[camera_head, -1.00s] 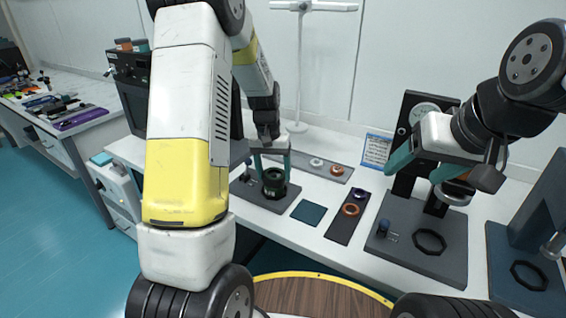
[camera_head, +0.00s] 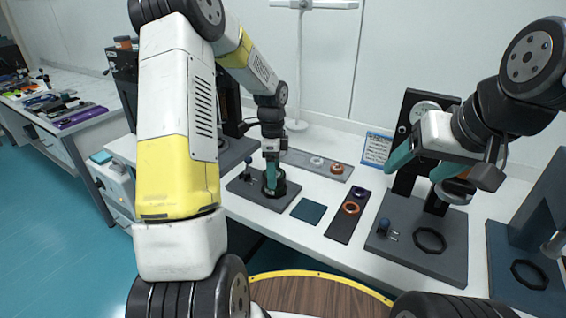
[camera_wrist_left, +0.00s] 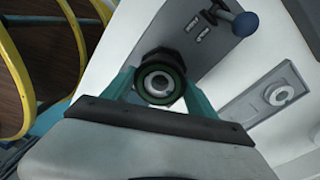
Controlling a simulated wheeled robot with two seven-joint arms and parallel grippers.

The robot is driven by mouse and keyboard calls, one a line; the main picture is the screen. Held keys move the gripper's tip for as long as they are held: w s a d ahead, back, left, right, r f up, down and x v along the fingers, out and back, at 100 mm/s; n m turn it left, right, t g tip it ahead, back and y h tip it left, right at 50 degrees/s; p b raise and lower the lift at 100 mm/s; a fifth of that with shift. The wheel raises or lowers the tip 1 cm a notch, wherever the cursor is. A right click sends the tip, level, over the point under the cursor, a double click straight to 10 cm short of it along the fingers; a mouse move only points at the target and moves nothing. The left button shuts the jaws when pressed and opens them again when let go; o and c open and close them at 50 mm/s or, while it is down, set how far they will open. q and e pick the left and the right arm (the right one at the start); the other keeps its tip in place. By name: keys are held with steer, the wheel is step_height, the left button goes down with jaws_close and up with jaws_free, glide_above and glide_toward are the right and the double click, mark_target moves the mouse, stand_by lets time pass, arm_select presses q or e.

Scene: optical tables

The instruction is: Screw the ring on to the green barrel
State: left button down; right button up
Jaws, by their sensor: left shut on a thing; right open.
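The green barrel (camera_wrist_left: 160,86) stands in a black holder on a dark grey base plate (camera_head: 243,187). In the left wrist view I see its round end from above, with a grey disc in the middle. My left gripper (camera_head: 270,178) points down with its teal fingers on both sides of the barrel, shut on it. In the head view a finger hides much of the barrel. Copper (camera_head: 351,209) and purple (camera_head: 360,194) rings lie on a dark strip; which ring is the task's I cannot tell. My right gripper (camera_head: 421,165) is open and empty at the right.
A blue-knobbed pin (camera_wrist_left: 244,22) stands on the base plate. A teal square mat (camera_head: 309,211) lies right of it. A grey tray (camera_head: 300,158) with a white and an orange ring is behind. A dark stand (camera_head: 450,257) fills the right side under my right gripper.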

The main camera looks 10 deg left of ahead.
arm_select(q)
steer(key=shift+s+f+m, duration=0.1)
steer(key=shift+s+m, duration=0.2)
steer(key=shift+m, duration=0.2)
steer(key=shift+c, duration=1.3)
jaws_free()
steer(key=shift+o, duration=0.4)
steer(key=shift+w, duration=0.1)
steer(key=shift+c, duration=0.7)
